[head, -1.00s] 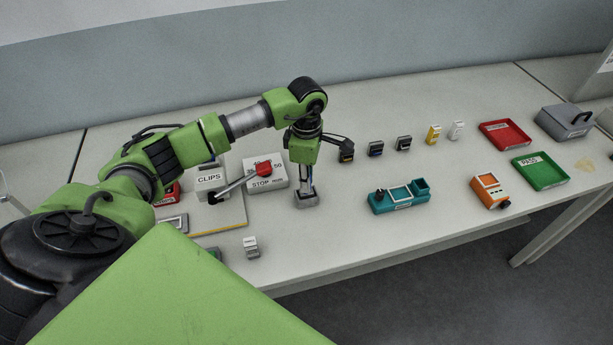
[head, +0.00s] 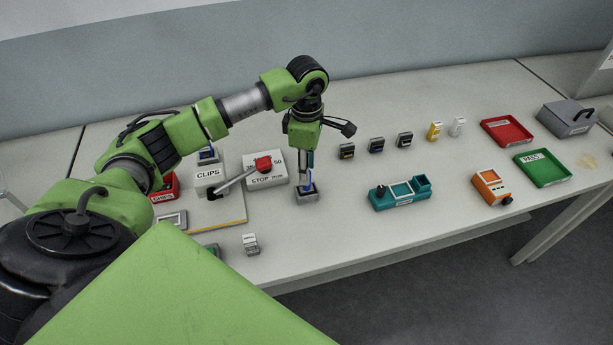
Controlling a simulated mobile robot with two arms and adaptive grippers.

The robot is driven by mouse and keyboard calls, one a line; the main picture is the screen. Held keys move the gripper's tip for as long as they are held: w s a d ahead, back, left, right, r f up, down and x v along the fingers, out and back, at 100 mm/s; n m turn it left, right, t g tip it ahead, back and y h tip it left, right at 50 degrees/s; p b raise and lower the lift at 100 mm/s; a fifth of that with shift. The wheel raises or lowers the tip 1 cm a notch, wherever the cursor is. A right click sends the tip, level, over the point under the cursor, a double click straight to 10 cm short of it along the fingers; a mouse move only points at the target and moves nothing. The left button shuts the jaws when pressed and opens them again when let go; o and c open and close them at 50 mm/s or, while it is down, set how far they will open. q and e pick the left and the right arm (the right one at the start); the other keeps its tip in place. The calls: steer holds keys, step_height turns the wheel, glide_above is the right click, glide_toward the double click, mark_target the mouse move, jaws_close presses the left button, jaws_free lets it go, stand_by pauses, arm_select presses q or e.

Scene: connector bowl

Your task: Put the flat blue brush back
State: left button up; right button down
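A small grey holder (head: 306,196) stands on the table in front of the red-handled box. A slim blue piece, seemingly the flat blue brush (head: 308,182), shows upright at the holder's opening. My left gripper (head: 305,174) points straight down just above the holder, with its fingers close to the blue piece. The fingers are too small to tell whether they still touch it or how wide they stand. My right gripper is not in view.
A teal tray (head: 400,203), orange device (head: 491,188), red tray (head: 506,131) and green tray (head: 542,167) are to the right. Several small blocks stand behind.

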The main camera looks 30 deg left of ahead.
arm_select(q)
step_height(320, 180, up, 8)
steer(key=shift+f+b, duration=0.1)
steer(key=shift+b, duration=1)
steer(key=shift+r, duration=0.55)
